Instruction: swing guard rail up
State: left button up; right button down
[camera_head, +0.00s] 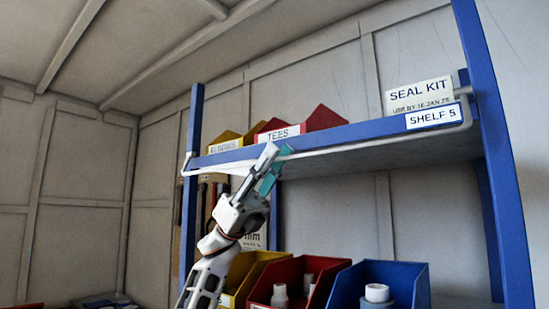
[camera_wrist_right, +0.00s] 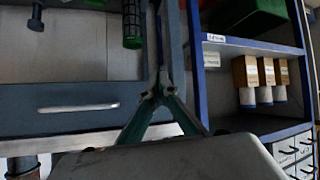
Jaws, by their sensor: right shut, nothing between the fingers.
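The guard rail (camera_head: 345,146) is a thin white bar along the front of the blue shelf marked SHELF 5. It hangs low, its long bar running just below the shelf's front edge, with bent ends at the left and right. My left gripper (camera_head: 279,149) is raised in front of the shelf, left of its middle, overlapping the rail and the shelf edge. I cannot tell whether it touches the rail or whether its fingers are apart. My right gripper (camera_wrist_right: 161,82) shows in the right wrist view with its teal fingers meeting at the tips, empty. The rail is not seen there.
Yellow and red bins (camera_head: 325,119) and a SEAL KIT box (camera_head: 418,95) stand on the shelf. Open bins (camera_head: 391,277) sit below it. The right wrist view shows a drawer with a handle (camera_wrist_right: 78,107) and blue shelving with boxes (camera_wrist_right: 245,72) close to my right gripper.

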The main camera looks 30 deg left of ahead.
pick_arm(q)
grip_shut()
pick_arm(e)
jog(key=shift+f, duration=0.1)
jog(key=shift+s+d+f, duration=0.1)
jog(key=shift+f, duration=0.05)
pick_arm(q)
jog(key=shift+s, duration=0.1)
pick_arm(e)
jog(key=shift+d+r, duration=0.25)
pick_arm(q)
jog(key=shift+n, duration=0.4)
pick_arm(e)
jog(key=shift+d, duration=0.2)
